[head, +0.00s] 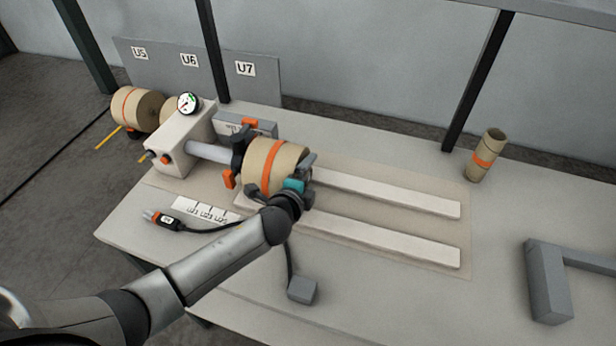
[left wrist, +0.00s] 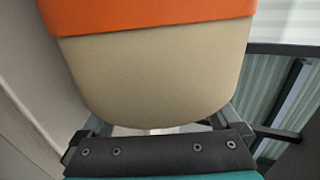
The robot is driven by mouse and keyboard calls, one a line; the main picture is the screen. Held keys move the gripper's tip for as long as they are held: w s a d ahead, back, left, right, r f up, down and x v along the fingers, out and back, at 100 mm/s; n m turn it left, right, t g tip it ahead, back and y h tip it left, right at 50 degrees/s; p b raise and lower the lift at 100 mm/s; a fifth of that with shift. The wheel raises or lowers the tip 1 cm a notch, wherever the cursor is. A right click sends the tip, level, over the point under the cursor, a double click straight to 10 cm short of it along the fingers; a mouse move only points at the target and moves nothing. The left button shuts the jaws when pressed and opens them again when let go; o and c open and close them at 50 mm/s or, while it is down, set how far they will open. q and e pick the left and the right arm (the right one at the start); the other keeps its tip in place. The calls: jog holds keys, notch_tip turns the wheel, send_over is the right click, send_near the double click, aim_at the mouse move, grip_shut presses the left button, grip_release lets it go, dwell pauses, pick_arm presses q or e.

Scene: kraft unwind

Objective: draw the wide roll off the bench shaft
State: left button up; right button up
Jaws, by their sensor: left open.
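The wide roll (head: 273,160) is tan with an orange band and sits at the right end of the grey bench shaft (head: 208,152). The shaft comes out of a pale housing (head: 182,142) with a round dial. My left gripper (head: 281,178) is at the near right side of the roll, its jaws open, one finger on each side. In the left wrist view the roll (left wrist: 155,75) fills the space ahead of the palm, between the fingers (left wrist: 158,128). Whether the fingers touch it is unclear. The roll hides the shaft's end. My right gripper is not in view.
Two pale rails (head: 400,197) run rightward from under the roll across the bench. A cardboard tube (head: 486,155) stands at the far right, and a grey bracket (head: 548,285) lies at the near right. A black-and-orange pendant (head: 172,221) lies near the front edge.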

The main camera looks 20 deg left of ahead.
pick_arm(q)
grip_shut()
dwell(0.8)
jog(key=c, duration=0.6)
grip_release()
jog(key=shift+c, duration=0.2)
grip_shut()
jog(key=shift+d, duration=0.1)
jog(key=shift+s+d, duration=0.1)
jog(key=shift+d, duration=2.35)
jog(key=shift+s+d+b, duration=0.1)
jog(key=shift+d+b, duration=0.45)
jog(key=shift+d, duration=1.95)
